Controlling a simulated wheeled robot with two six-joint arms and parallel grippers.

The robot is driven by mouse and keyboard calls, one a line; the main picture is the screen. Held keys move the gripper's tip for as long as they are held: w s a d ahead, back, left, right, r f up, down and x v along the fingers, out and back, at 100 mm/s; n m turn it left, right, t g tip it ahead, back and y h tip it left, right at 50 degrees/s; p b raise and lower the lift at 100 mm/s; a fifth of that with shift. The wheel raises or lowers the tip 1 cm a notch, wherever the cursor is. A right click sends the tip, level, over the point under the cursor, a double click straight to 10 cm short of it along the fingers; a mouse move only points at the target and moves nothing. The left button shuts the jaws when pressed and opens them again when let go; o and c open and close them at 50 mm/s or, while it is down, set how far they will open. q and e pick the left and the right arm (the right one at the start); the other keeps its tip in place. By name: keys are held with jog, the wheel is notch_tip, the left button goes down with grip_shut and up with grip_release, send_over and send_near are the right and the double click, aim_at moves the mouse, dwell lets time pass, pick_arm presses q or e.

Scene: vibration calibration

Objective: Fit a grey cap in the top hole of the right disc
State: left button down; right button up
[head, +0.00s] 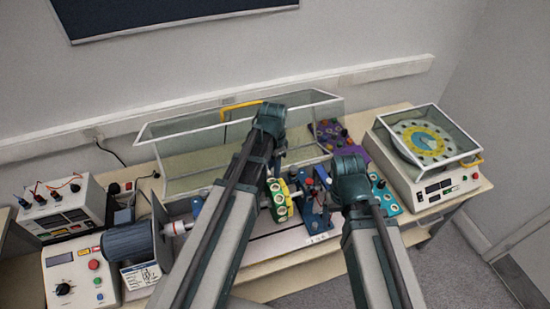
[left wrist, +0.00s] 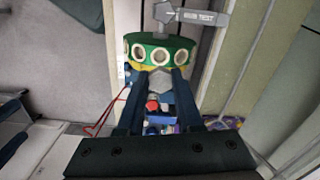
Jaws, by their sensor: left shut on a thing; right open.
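A green and yellow disc (head: 279,200) with pale-ringed holes stands on the shaft in the head view, just right of my left arm. In the left wrist view the green rim of a disc (left wrist: 162,42) faces me with several holes. My left gripper (left wrist: 158,84) is shut on a grey hexagonal cap (left wrist: 160,90), which lies close to the rim; I cannot tell whether they touch. In the head view my left gripper (head: 274,168) is mostly hidden by its wrist. My right gripper (head: 350,185) is open, its fingers largely hidden behind its own arm.
A clear guard (head: 185,165) with a yellow handle stands behind the shaft. A motor (head: 128,243) is on the left. A teal holder (head: 387,198) and a purple tray (head: 330,133) lie right of the shaft. A balancer with a clear cover (head: 425,150) stands far right.

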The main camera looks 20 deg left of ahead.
pick_arm(q)
jog(key=shift+f, duration=0.1)
jog(key=shift+f+b, duration=2.85)
jog(key=shift+b, duration=0.1)
jog(key=shift+f+b, duration=1.15)
jog(key=shift+b, duration=0.05)
jog(key=c, duration=0.5)
grip_release()
notch_tip(320, 180, up, 14)
jog(key=p, duration=1.4)
jog(key=shift+f, duration=0.1)
